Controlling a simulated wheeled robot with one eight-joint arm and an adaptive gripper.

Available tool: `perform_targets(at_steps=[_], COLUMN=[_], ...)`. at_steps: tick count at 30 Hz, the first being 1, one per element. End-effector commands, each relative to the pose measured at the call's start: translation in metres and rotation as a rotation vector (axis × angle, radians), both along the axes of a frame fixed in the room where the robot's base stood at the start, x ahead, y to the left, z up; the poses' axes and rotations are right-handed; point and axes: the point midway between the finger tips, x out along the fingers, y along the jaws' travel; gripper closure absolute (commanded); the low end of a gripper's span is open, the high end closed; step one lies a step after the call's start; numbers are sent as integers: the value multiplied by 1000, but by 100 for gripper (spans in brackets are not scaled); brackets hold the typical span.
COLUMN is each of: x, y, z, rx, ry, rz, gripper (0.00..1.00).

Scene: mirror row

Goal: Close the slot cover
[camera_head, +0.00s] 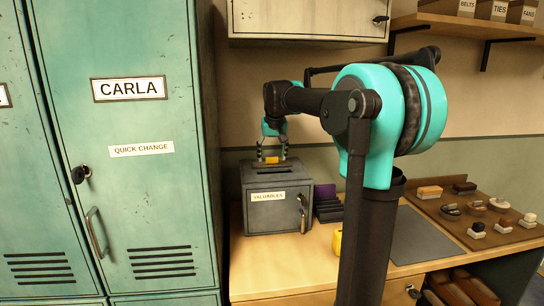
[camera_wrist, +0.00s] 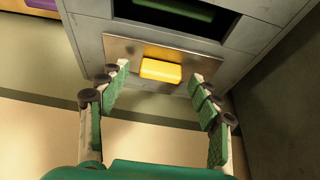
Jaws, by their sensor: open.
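A grey metal box labelled VALUABLES (camera_head: 258,220) stands on the wooden counter, with a dark slot (camera_head: 272,171) in its top. In the wrist view the slot (camera_wrist: 168,14) is uncovered, with something green inside it. The metal slot cover (camera_wrist: 120,48) lies beside the slot and carries a yellow grip (camera_wrist: 162,70). The yellow grip (camera_head: 271,160) also shows at the back of the box top. My gripper (camera_head: 273,153) is above the box, pointing down. In the wrist view my open gripper (camera_wrist: 160,76) has one finger on each side of the yellow grip, apart from it.
A tall green locker (camera_head: 140,200) stands close on the left. A wall cabinet (camera_head: 305,18) hangs above the box. Dark purple items (camera_head: 328,205) and a yellow object (camera_head: 336,243) are right of the box. A brown tray (camera_head: 458,225) holds several small items.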

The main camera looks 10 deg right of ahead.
Motion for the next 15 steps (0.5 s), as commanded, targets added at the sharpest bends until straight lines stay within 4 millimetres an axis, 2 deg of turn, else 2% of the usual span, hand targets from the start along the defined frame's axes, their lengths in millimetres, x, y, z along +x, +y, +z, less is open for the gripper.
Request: perform_targets(at_steps=[9,15], x=[1,1], y=[0,0], z=[-3,-3], rx=[0,0], ry=[0,0], rz=[0,0], gripper=[37,62])
